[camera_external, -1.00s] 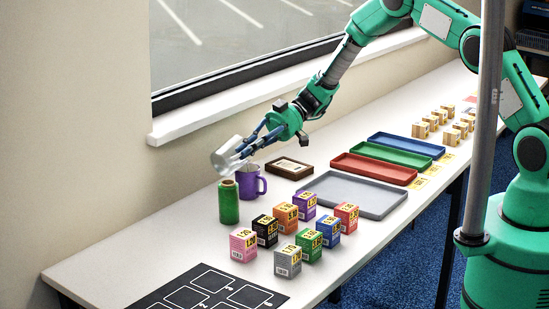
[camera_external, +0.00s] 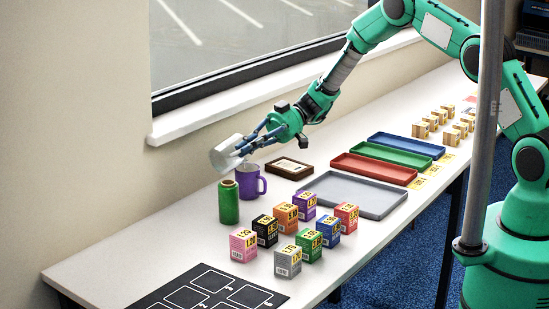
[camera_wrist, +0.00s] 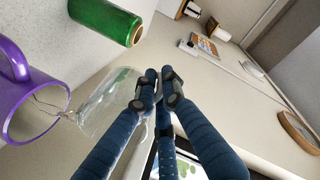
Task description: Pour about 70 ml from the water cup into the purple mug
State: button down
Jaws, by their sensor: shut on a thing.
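The clear water cup (camera_external: 226,153) is tilted, mouth down to the left in the outside view, above the purple mug (camera_external: 250,181). My gripper (camera_external: 250,146) is shut on the cup. In the wrist view the cup (camera_wrist: 108,100) lies between my blue fingers (camera_wrist: 150,92), its mouth toward the purple mug (camera_wrist: 12,90). A thin stream of water (camera_wrist: 58,110) runs from the cup's lip into the mug's opening. The mug stands upright on the table. The water level inside the mug cannot be made out.
Several coloured boxes (camera_external: 286,218) stand to the front right. A brown framed tray (camera_external: 289,168) and a grey tray (camera_external: 352,195) lie to the right. The window sill (camera_external: 200,119) is behind.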

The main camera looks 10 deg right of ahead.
aim_at(237, 158)
jog(key=shift+s+a+r+p, duration=0.15)
jog(key=shift+p, duration=0.5)
jog(key=shift+s+a+f+t+h+p, duration=0.25)
jog(key=shift+s+a+t+h+p, duration=0.25)
jog(key=shift+p, duration=0.75)
jog(key=shift+w+a+f+b, duration=0.1)
jog(key=shift+f+b, duration=0.2)
jog(key=shift+b, duration=0.05)
jog(key=f+h+b, duration=0.1)
jog(key=s+a+t+h+b, duration=0.1)
jog(key=shift+f+t+h, duration=0.3)
jog(key=shift+f+h, duration=0.05)
jog(key=shift+h, duration=0.05)
jog(key=shift+s+a+r+t+h, duration=0.15)
jog(key=shift+a+t+h, duration=0.1)
jog(key=shift+t+h, duration=0.3)
jog(key=shift+d, duration=0.1)
jog(key=shift+s+a+r+t+h, duration=0.15)
jog(key=shift+a+t+h, duration=0.2)
jog(key=shift+h, duration=0.3)
